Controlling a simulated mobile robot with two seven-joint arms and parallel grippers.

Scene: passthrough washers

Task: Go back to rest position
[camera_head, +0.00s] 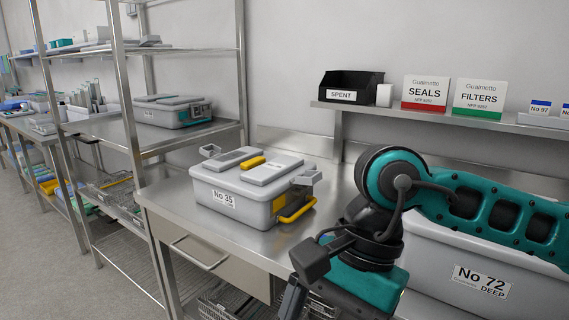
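My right arm (490,213), teal and black, comes in from the right and bends down at the wrist in the lower middle. Its hand end (365,280) runs down to the bottom edge. The fingertips do not show clearly, so I cannot tell whether the gripper is open or shut, or whether it holds anything. My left arm and gripper are not in view.
A bin No 72 (430,268) is partly behind my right arm. A wall shelf (425,112) holds the SPENT bin (348,84), SEALS (425,92) and FILTERS (478,98) boxes.

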